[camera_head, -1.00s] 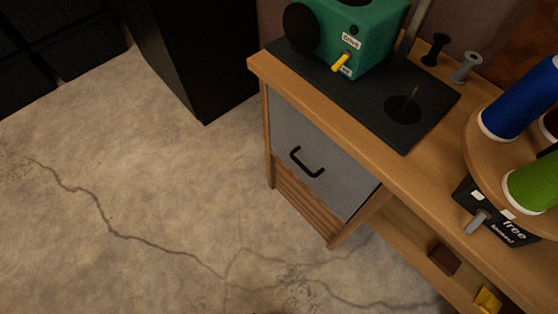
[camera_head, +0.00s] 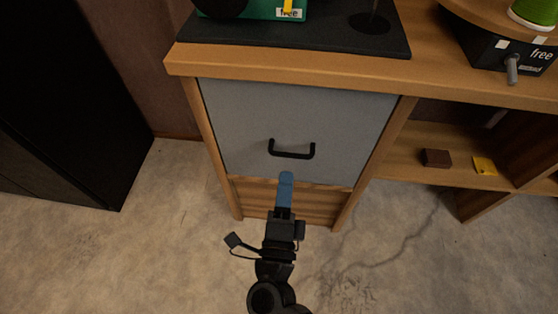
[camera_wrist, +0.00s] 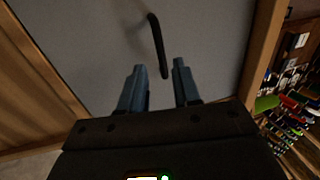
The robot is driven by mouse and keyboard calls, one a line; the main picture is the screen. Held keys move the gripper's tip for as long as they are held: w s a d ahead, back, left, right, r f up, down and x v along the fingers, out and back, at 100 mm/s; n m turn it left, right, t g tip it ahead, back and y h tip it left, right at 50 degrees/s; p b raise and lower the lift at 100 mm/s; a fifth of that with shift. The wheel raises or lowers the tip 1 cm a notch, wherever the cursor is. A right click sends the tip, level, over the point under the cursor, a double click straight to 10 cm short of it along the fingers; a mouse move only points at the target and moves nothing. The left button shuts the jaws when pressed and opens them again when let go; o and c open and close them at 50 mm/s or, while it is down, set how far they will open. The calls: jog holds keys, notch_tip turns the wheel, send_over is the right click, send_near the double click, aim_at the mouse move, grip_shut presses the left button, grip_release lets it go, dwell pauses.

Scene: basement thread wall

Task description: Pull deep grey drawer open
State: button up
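The deep grey drawer (camera_head: 240,120) is shut, its flat front flush in the wooden bench frame. My gripper (camera_head: 285,178) is just below the handle in the head view, with blue fingers. In the wrist view my gripper (camera_wrist: 160,82) has its two fingers apart with nothing between them. The handle (camera_wrist: 158,45) lies just ahead of the fingertips there, and the grey drawer front (camera_wrist: 90,40) fills the background. I cannot tell whether the fingers touch anything.
A green machine (camera_head: 262,8) stands on a dark mat (camera_head: 300,38) on the bench top. An open shelf (camera_head: 405,160) at right holds a brown block (camera_head: 436,158) and a yellow piece (camera_head: 484,166). A black cabinet (camera_head: 60,100) stands left. The floor before the drawer is clear.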

aim_at(290, 154)
jog(key=w, duration=0.3)
jog(key=w+r+b, duration=0.1)
jog(key=w, duration=0.3)
jog(key=shift+w+d+r, duration=0.1)
jog(key=shift+d+r, duration=0.05)
jog(key=shift+r, duration=0.05)
jog(key=shift+c, duration=0.3)
grip_shut()
